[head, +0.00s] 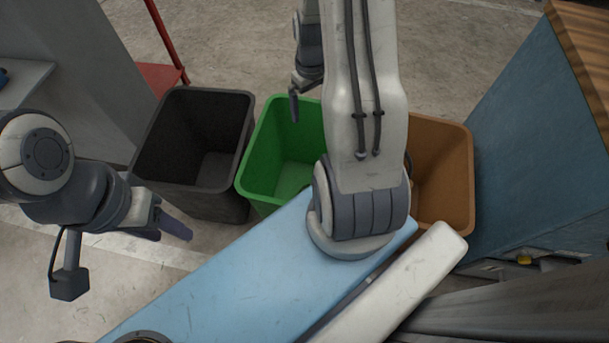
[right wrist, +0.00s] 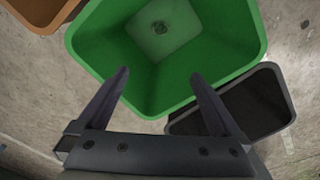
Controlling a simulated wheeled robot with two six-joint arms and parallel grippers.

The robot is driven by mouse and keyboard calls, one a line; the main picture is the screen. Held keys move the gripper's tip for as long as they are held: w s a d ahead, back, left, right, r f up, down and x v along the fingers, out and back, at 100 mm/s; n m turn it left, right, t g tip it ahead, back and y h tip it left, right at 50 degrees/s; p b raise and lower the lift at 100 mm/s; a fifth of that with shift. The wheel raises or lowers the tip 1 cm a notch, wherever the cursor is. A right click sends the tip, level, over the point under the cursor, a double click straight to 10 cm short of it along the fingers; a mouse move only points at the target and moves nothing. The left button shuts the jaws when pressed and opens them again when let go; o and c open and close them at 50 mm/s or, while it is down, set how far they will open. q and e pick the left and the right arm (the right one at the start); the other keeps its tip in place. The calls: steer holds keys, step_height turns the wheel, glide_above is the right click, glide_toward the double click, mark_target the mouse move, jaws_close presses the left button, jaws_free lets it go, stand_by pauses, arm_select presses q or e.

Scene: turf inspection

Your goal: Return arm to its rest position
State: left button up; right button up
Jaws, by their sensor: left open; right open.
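My right gripper shows in the head view (head: 294,98) beyond the big arm link, above the far edge of the green bin (head: 255,150). In the right wrist view its two fingers (right wrist: 158,88) are spread apart with nothing between them, over the near rim of the green bin (right wrist: 245,50). A small dark round thing (right wrist: 160,28) lies on the floor of the green bin. My left gripper (head: 172,222) is at the left of the head view, in front of the black bin; its fingers look empty, and their gap is hard to see at this angle.
A black bin (head: 150,150) stands left of the green bin and a brown bin (head: 458,165) right of it, partly behind my arm. A blue cabinet (head: 540,150) with a wooden top is at the right. A red frame (head: 168,45) stands at upper left. Bare concrete lies behind the bins.

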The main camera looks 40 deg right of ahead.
stand_by(0.4)
steer(key=a+r+n, duration=0.2)
steer(key=a+r, duration=0.3)
steer(key=a, duration=0.4)
steer(key=a+r+n, duration=0.2)
steer(key=a+r, duration=0.3)
steer(key=a, duration=0.4)
steer(key=s+a+r+n+y, duration=0.1)
steer(key=s+a+r+n, duration=0.15)
steer(key=s+a, duration=0.5)
steer(key=s+a+r+n, duration=0.2)
steer(key=s+a+r, duration=0.2)
steer(key=s+a, duration=0.3)
step_height(320, 180, up, 26)
steer(key=s+d+p, duration=0.1)
steer(key=p, duration=2.5)
steer(key=shift+s+d+r, duration=0.15)
steer(key=shift+s+d, duration=0.1)
steer(key=shift+s, duration=0.1)
